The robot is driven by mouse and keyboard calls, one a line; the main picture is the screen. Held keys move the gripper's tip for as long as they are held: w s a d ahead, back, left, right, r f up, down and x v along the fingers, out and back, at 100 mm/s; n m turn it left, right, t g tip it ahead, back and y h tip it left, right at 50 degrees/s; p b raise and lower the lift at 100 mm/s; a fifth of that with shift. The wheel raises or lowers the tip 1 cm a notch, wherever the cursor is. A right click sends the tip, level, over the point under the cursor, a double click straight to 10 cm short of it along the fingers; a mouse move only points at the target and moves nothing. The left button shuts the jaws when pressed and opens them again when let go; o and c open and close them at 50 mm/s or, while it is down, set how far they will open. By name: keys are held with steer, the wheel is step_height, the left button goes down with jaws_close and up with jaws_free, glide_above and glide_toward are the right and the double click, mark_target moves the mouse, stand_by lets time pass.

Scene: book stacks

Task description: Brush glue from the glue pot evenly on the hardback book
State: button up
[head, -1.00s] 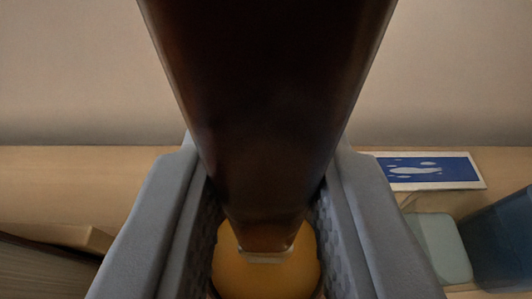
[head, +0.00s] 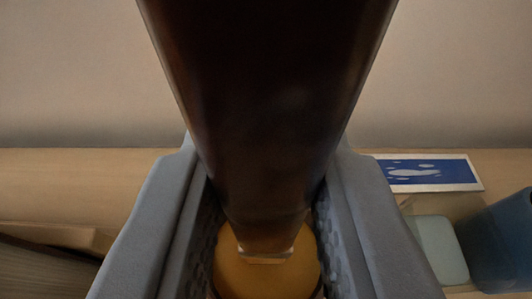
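My gripper (head: 265,235) is shut on the dark brown handle of the brush (head: 265,110), which fills the upper middle of the view. A pale band shows at the brush's lower end. Just beyond it is a round amber-yellow surface (head: 265,278), which looks like the glue in the glue pot. The brush end overlaps this surface in the picture; I cannot tell whether the bristles touch it. At the lower left lies a thick block with fine page-like lines, perhaps the hardback book (head: 40,272), partly cut off by the frame edge.
A blue and white picture card (head: 428,172) lies at the right on the wooden surface (head: 80,180). Below it are a pale green block (head: 440,250) and a dark blue container (head: 503,240) at the right edge. A plain wall (head: 70,70) stands behind.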

steer(key=shift+r, duration=3.3)
